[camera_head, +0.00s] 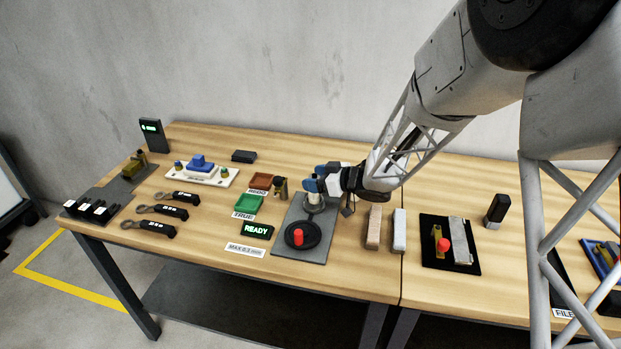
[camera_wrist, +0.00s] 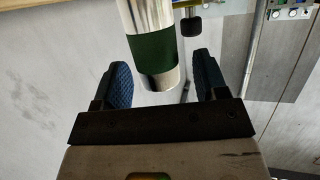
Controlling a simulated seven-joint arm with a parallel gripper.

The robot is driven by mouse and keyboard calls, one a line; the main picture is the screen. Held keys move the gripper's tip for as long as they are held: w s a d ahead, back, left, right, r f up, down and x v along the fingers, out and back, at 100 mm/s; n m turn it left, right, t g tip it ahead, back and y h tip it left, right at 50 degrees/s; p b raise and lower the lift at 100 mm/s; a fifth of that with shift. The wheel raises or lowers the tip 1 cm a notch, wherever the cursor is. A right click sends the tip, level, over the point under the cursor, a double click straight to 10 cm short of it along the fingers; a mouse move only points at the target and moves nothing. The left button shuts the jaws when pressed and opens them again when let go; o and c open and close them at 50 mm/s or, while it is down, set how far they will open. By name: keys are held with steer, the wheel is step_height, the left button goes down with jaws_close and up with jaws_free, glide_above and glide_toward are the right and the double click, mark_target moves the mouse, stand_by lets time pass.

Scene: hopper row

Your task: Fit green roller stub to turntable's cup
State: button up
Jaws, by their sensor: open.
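My gripper (camera_head: 318,182) is over the back part of a grey plate in the head view. In the wrist view its two blue-padded fingers (camera_wrist: 161,82) stand apart, with visible gaps to either side of a roller stub. The stub is a shiny metal cylinder with a dark green band (camera_wrist: 154,47), and its near end lies between the fingers. In the head view a pale upright cylinder (camera_head: 314,201) shows just below the fingers; its foot meets a round base on the plate. A black round disc with a red peg (camera_head: 298,237) is at the plate's front. I cannot tell which part is the turntable's cup.
The grey plate (camera_head: 318,247) stands by a lit READY sign (camera_head: 257,230). Two blocks (camera_head: 374,227) stand close on the right, then a black fixture with a red knob (camera_head: 445,245).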

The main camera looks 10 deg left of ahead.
steer(key=shift+v, duration=2.75)
steer(key=w+d+r+m+t+h, duration=0.1)
steer(key=d+r+m+t+h, duration=0.45)
steer(key=d+r, duration=0.45)
steer(key=s+d+r+m+t+h, duration=0.1)
steer(key=s+d+r+m+h, duration=0.1)
steer(key=s+d+h, duration=0.35)
steer(key=s+d+r+m+h, duration=0.2)
steer(key=d, duration=0.6)
steer(key=s+d+m+g, duration=0.2)
steer(key=s+d+g, duration=0.1)
steer(key=s, duration=1.2)
steer(key=s+d+m+g+h, duration=0.1)
steer(key=s+d+m+g, duration=0.2)
steer(key=s, duration=1.2)
steer(key=shift+s+d+r+m+g, duration=0.15)
steer(key=shift+s+r+m+g, duration=0.2)
steer(key=shift+g, duration=0.5)
